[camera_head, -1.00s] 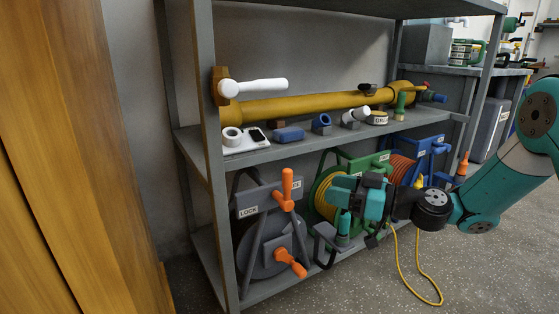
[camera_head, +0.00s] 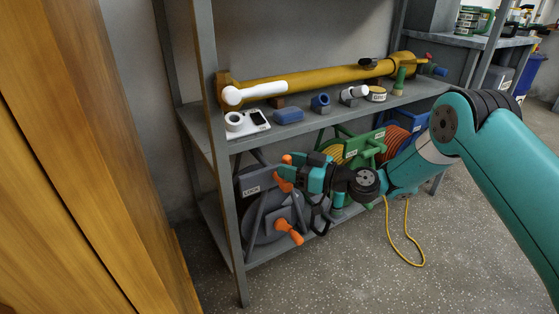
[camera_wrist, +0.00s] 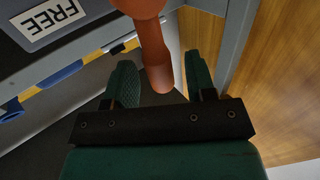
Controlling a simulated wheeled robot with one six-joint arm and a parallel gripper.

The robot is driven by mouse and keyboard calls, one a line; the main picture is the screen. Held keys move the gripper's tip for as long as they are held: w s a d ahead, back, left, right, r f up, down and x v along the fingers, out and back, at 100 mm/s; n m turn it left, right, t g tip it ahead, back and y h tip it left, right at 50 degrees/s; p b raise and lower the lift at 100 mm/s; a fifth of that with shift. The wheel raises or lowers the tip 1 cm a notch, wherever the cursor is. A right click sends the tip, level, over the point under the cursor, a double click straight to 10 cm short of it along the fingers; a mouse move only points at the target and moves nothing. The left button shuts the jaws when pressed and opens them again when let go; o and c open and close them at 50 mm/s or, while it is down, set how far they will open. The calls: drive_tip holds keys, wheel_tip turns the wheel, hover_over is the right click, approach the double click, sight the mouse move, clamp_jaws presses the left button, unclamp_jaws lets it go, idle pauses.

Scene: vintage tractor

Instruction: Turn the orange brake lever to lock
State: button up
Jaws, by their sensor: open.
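The orange brake lever (camera_head: 284,184) is on the grey hose reel on the lower shelf, mostly hidden behind my gripper (camera_head: 287,170). A LOCK label (camera_head: 251,190) is on the reel's plate to the left of the lever. In the wrist view the lever (camera_wrist: 154,52) reaches down between the two green fingers of my gripper (camera_wrist: 158,68). The fingers are open on either side of it, with gaps showing. A FREE label (camera_wrist: 52,18) is at the upper left of the wrist view.
An orange crank handle (camera_head: 288,231) sticks out low on the grey reel. The shelf's front post (camera_head: 229,205) stands close to the left, with a wooden cabinet (camera_head: 75,180) beyond. A green reel (camera_head: 365,147) is to the right. The upper shelf (camera_head: 330,118) holds several parts.

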sight(280, 181)
drive_tip(key=shift+x, duration=1.5)
drive_tip(key=shift+c, duration=0.5)
clamp_jaws()
